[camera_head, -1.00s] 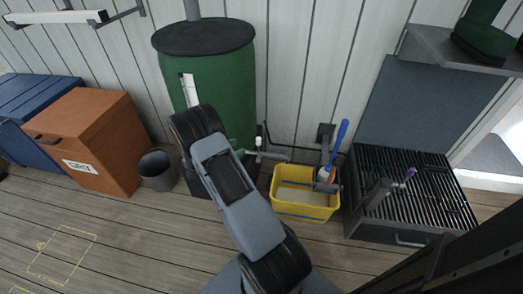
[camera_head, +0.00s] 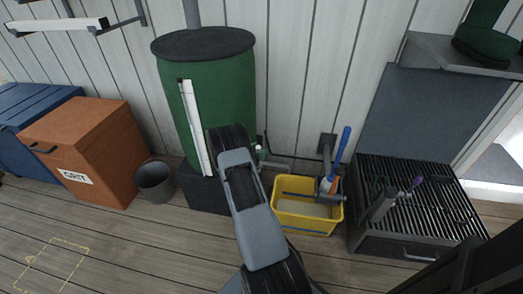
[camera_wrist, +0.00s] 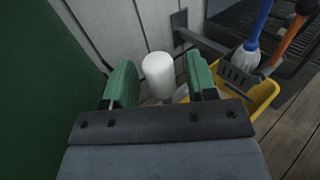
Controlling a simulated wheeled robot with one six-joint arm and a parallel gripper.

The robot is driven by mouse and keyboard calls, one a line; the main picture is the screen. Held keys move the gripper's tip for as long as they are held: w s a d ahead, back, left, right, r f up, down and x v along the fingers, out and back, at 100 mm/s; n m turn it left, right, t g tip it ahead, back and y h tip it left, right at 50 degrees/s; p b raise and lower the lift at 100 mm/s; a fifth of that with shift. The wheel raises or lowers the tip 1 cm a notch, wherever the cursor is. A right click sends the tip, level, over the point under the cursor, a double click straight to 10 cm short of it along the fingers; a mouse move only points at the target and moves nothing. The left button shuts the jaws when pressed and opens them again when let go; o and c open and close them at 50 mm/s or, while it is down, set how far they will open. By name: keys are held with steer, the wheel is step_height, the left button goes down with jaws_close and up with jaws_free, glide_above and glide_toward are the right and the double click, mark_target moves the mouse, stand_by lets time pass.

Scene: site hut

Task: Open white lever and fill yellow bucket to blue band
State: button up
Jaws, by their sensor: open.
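The white lever (camera_wrist: 158,75) stands upright between the two green fingers of my gripper (camera_wrist: 162,80), which is open around it; contact cannot be told. The tap's body is mostly hidden. The yellow bucket (camera_head: 307,222) stands on the floor to the right, with a blue band (camera_head: 304,230) on its front wall. Its inside looks pale; no water level is clear. The bucket (camera_wrist: 262,97) is partly visible in the wrist view.
The green barrel (camera_head: 232,95) with a white strip stands behind my arm. A blue brush (camera_head: 343,145) and an orange-handled tool hang in a bracket over the bucket.

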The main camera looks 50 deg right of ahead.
steer(key=shift+d, duration=1)
jaws_close()
steer(key=shift+d, duration=0.1)
